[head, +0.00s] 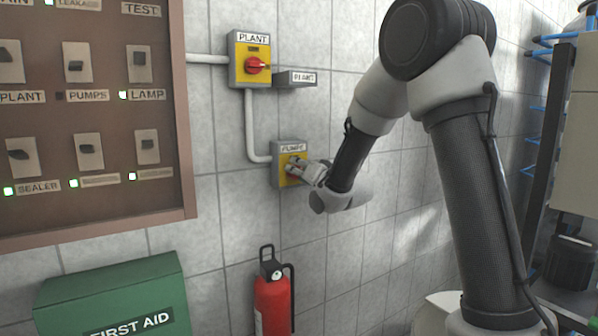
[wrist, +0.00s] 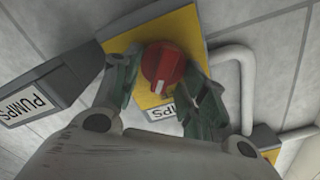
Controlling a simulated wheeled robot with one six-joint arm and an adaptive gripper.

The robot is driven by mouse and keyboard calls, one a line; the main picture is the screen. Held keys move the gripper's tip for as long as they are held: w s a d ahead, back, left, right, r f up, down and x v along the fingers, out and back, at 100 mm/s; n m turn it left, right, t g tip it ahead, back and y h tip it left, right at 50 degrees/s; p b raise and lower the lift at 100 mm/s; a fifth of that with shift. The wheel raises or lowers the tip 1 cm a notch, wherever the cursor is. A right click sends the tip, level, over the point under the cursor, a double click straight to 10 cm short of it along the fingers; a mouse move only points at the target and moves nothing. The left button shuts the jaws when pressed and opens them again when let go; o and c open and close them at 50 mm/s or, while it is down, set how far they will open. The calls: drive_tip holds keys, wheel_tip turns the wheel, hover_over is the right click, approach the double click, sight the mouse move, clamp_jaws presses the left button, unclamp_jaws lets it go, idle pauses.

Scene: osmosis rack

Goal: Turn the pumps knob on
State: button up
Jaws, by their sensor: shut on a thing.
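The pumps switch box (head: 278,168) is a grey and yellow box labelled PUMPS on the tiled wall, at the middle of the head view. Its knob is mostly hidden there by my gripper (head: 298,168). In the wrist view the knob (wrist: 163,67) is round and red with a white mark pointing toward the PUMPS label on the yellow plate (wrist: 194,26). My gripper (wrist: 164,88) has one finger on each side of the knob and is shut on it.
The plant switch box (head: 249,58) with a red knob is above, joined by conduit. A brown switch panel (head: 105,190) hangs at left. A green first aid box (head: 110,300) and a red fire extinguisher (head: 272,302) are below. A grey labelled block (wrist: 60,80) juts out beside the pumps box.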

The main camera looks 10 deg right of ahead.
drive_tip(key=m, duration=0.5)
drive_tip(key=shift+d+f+m, duration=0.2)
drive_tip(key=shift+m, duration=0.1)
drive_tip(key=m, duration=0.4)
drive_tip(key=shift+f+m, duration=0.25)
drive_tip(key=shift+m, duration=0.05)
drive_tip(key=o, duration=0.9)
drive_tip(key=shift+d, duration=0.1)
drive_tip(key=v, duration=0.7)
drive_tip(key=shift+s, duration=0.15)
